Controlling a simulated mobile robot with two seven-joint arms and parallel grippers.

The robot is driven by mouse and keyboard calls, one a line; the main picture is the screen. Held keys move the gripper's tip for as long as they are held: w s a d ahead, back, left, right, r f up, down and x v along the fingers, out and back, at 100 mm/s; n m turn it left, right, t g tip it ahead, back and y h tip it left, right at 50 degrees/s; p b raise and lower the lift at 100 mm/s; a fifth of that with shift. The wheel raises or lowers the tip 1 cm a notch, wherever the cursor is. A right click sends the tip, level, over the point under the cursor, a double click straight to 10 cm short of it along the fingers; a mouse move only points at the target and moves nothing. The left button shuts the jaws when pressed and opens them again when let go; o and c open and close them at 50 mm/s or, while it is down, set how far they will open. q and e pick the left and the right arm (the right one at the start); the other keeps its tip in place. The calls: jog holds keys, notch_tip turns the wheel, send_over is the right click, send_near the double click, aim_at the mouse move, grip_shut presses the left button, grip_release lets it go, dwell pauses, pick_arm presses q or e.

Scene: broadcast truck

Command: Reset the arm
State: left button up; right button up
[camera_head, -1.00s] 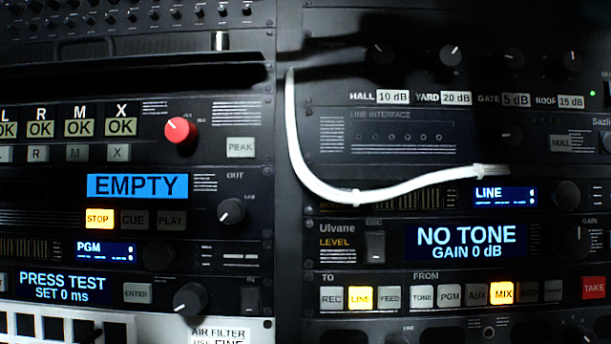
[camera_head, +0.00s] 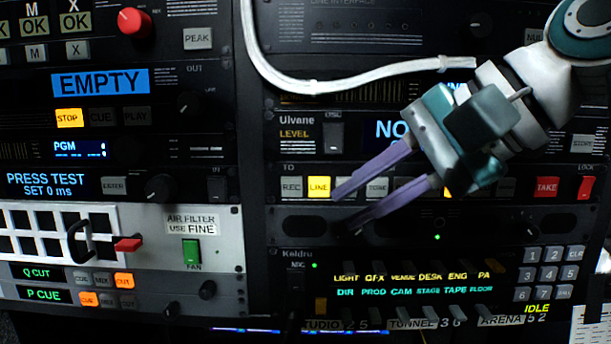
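My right arm comes in from the upper right of the head view. Its gripper (camera_head: 346,209) has two purple fingers that point down and to the left. The fingers stand apart with a gap between them, and nothing shows in the gap. The fingertips are in front of the rack, just right of the lit LINE button (camera_head: 319,187) and below it. The gripper body covers part of the NO TONE display (camera_head: 384,130) and some FROM buttons. I cannot tell whether the fingers touch the panel. My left gripper is not in view.
A white cable (camera_head: 330,86) hangs in a loop above the gripper. On the left are a red knob (camera_head: 134,22), the EMPTY display (camera_head: 100,82) and a black handle (camera_head: 79,240) with a red piece. A keypad (camera_head: 545,273) is at the lower right. The space before the left rack is clear.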

jog(key=s+d+f+n+g+h, duration=0.1)
jog(key=s+d+f+n+h, duration=0.4)
jog(key=s+f, duration=0.75)
jog(key=s+d+f+n+h, duration=0.1)
jog(key=s+d+f+n, duration=0.2)
jog(key=s, duration=0.4)
jog(key=s+d+f+n+g+h, duration=0.1)
jog(key=s+d+f+n, duration=0.1)
jog(key=s, duration=0.5)
jog(key=d+f, duration=0.1)
jog(key=d, duration=0.1)
jog(key=shift+s+d+f+n+g+h, duration=0.3)
jog(key=shift+d+f+n+h, duration=0.05)
jog(key=shift+d+n+h, duration=0.05)
